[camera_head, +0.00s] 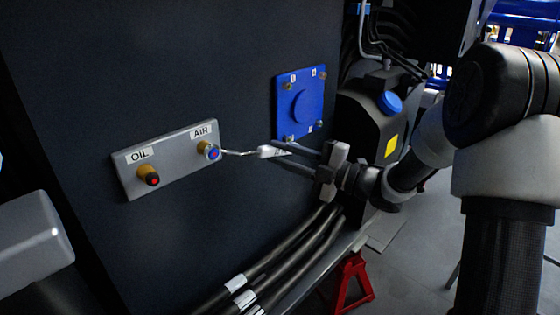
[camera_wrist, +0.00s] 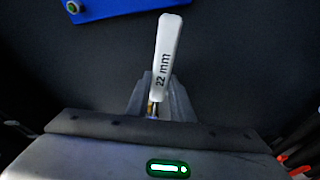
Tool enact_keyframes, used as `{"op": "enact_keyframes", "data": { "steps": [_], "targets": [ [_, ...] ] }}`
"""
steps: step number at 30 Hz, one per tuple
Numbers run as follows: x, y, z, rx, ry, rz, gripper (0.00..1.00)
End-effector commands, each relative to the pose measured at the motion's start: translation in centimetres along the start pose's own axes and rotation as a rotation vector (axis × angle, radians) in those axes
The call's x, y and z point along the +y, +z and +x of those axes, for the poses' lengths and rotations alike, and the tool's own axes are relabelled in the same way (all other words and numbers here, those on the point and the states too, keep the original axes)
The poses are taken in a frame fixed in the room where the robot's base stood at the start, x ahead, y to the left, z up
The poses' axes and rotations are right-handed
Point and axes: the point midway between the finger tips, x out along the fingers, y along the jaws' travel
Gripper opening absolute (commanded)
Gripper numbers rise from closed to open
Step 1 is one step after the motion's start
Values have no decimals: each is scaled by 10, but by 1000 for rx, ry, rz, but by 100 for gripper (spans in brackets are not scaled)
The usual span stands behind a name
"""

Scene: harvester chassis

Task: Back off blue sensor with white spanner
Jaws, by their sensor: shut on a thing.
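The blue sensor (camera_head: 209,150) sits in a brass fitting under the AIR label, at the right end of a light grey plate (camera_head: 180,160). My gripper (camera_head: 284,153) is to the right of it, shut on the white spanner (camera_head: 266,152). The spanner's thin metal end reaches left to the sensor and seems to touch it. I cannot tell whether its jaw is seated around it. In the wrist view, the spanner's white handle (camera_wrist: 166,50) reads "22 mm" and rises from between the fingers (camera_wrist: 160,95). The sensor is not visible there.
A blue square cover (camera_head: 301,103) is just above my gripper. Thick black hoses (camera_head: 285,262) run below. A black tank with a blue cap (camera_head: 390,103) stands behind my wrist.

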Motion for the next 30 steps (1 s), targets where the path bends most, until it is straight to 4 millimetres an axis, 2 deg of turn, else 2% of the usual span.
{"op": "enact_keyframes", "data": {
  "steps": [13, 24, 30],
  "targets": [
    [5, 0, 0, 0, -7, -27, 0],
    [29, -3, 2, 1, -48, -169, 0],
    [34, -3, 2, 0, -57, -198, 0]
  ]
}}
